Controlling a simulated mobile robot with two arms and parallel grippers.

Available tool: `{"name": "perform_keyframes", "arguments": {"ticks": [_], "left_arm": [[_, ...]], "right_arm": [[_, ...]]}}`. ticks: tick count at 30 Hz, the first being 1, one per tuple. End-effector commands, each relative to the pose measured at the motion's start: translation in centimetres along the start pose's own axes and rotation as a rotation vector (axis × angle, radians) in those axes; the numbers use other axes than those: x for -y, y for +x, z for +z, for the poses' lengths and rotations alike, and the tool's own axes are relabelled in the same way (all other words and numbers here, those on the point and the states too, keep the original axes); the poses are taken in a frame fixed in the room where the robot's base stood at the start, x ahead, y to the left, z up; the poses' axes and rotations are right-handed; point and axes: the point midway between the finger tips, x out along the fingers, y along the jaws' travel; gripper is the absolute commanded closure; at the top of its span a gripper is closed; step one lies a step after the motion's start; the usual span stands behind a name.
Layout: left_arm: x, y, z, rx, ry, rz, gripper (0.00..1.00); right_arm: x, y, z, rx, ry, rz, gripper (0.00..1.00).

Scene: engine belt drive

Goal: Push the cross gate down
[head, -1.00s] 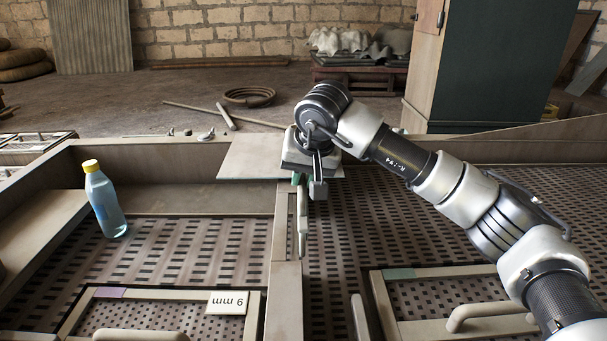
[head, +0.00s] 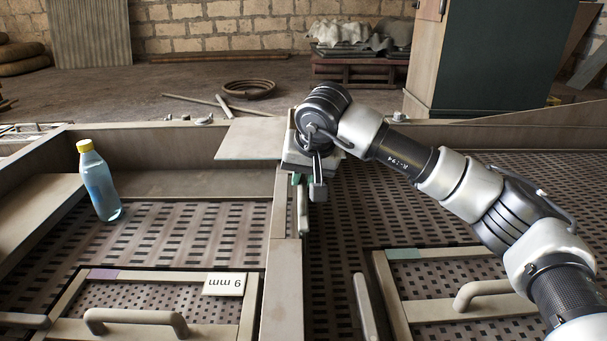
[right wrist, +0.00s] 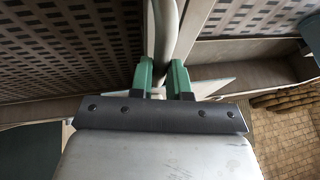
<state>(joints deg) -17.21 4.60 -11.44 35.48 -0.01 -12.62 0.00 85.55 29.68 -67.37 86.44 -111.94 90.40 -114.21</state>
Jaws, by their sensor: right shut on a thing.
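My right gripper (head: 299,181) is over the raised divider between two trays. Its green jaws show in the right wrist view (right wrist: 160,77), shut around a slim pale grey bar (right wrist: 166,40). In the head view this bar (head: 304,222) extends below the jaws, beside the divider. A flat pale board (head: 247,138) lies across the divider behind the gripper, part of it hidden by the gripper. I cannot tell which part is the cross gate, or whether the bar belongs to it. My left gripper is out of view.
A blue bottle with a yellow cap (head: 101,185) stands in the left tray. Another handled screen (head: 450,253) is at right. A dark cabinet (head: 490,60) stands behind.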

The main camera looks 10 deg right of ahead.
Motion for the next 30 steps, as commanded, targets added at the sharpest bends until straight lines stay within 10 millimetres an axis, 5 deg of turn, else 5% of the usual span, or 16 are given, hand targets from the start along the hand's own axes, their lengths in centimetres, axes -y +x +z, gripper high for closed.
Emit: {"name": "perform_keyframes", "arguments": {"ticks": [5,16,30], "left_arm": [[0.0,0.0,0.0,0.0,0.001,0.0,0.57],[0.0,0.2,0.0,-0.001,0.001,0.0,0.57],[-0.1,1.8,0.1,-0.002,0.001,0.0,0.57]], "right_arm": [[-0.1,0.3,0.3,0.011,-0.002,0.006,0.59],[0.0,-0.3,0.2,0.006,-0.001,0.002,0.58],[-0.1,-8.7,0.1,0.007,-0.001,0.003,0.58]]}}
